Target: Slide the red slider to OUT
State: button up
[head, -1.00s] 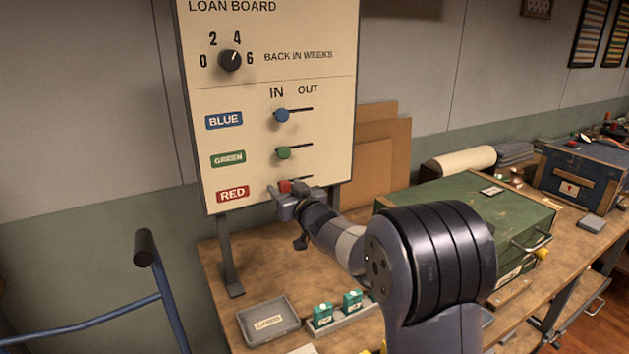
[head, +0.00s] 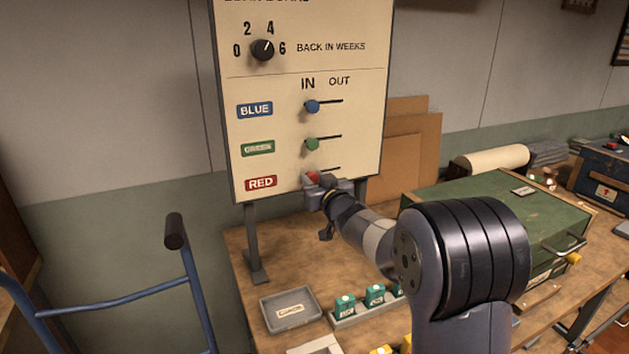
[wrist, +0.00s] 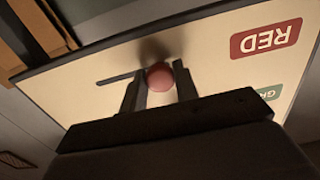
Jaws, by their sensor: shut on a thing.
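The red slider (head: 311,177) is a round red knob on the lowest row of the loan board (head: 350,70), beside the RED label (head: 261,182). It sits at the left end of its slot, under IN, with the dark slot running on to the right toward OUT. My gripper (head: 318,182) is at the board and partly hides the knob. In the wrist view the board appears upside down, and my gripper (wrist: 159,85) has a finger on each side of the red knob (wrist: 160,77), shut on it. The slot shows to the left there.
The blue slider (head: 312,106) and green slider (head: 312,144) stand above, both at the IN end. A black dial (head: 262,50) is higher up. On the workbench below are a grey tray (head: 291,310), small green boxes and a green chest (head: 490,215).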

jog(key=shift+w+d, duration=0.1)
jog(key=shift+d, duration=0.05)
jog(key=shift+w+d+r+p, duration=0.1)
jog(key=shift+w+d+p, duration=0.4)
jog(key=shift+d+p, duration=0.5)
jog(key=shift+w+d+f+p, duration=0.1)
jog(key=shift+w+d+p, duration=0.5)
jog(key=shift+d, duration=0.75)
jog(key=shift+w+d+r+p, duration=0.1)
jog(key=shift+w+d+p, duration=0.25)
jog(key=shift+d+p, duration=0.75)
jog(key=o, duration=0.9)
jog(key=shift+s, duration=0.1)
jog(key=b, duration=0.2)
send_near(336, 168)
jog(key=v, duration=0.2)
jog(key=shift+s+d, duration=0.1)
jog(key=shift+s, duration=0.25)
jog(key=shift+w, duration=0.15)
